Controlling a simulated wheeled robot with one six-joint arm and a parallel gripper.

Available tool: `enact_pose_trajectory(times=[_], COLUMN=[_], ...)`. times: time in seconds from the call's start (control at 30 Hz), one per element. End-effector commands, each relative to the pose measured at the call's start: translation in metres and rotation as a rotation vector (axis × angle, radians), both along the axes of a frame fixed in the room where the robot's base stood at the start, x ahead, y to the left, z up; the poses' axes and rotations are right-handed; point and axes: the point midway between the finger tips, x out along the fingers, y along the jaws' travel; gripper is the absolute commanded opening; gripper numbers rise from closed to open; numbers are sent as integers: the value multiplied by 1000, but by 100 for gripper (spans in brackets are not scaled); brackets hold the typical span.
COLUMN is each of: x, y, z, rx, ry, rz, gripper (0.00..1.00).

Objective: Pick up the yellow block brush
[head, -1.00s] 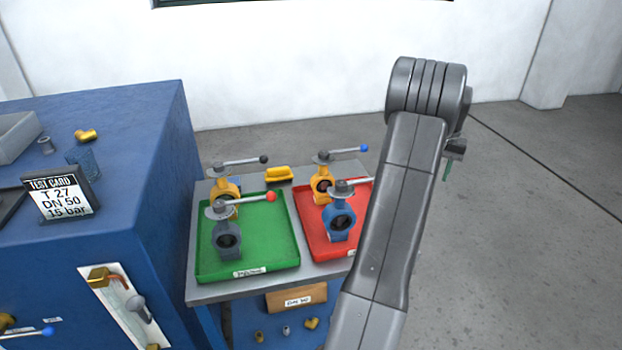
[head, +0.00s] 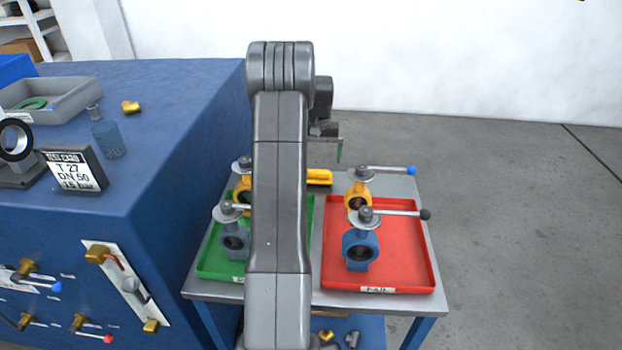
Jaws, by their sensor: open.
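The yellow block brush (head: 319,177) lies at the back of the small grey table, behind the gap between the green and red trays. Its left part is hidden behind my arm. My gripper (head: 338,150) shows only in part at the far side of my arm, with a thin green piece pointing down. It is open, appears empty, and is above the brush in the picture, slightly to its right. The distance between them is hard to tell.
The green tray (head: 214,268) and red tray (head: 405,255) hold valves with long handles. A yellow valve (head: 359,196) with a blue-tipped handle stands just right of the brush. The blue bench (head: 190,120) rises at left. Floor at right is clear.

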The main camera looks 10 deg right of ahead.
Motion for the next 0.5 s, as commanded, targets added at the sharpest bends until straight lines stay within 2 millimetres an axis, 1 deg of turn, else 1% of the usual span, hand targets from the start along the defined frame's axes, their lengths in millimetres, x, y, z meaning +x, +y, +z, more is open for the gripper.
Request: enact_pose_trajectory(times=[0.03,0.1,0.37,0.5], x=[-1,0,0,1], y=[0,0,1,3], z=[-9,-18,-38,-59], rx=[0,1,1,1], ry=[5,2,3,4], rz=[-1,-1,0,0], gripper=[100,100,100,100])
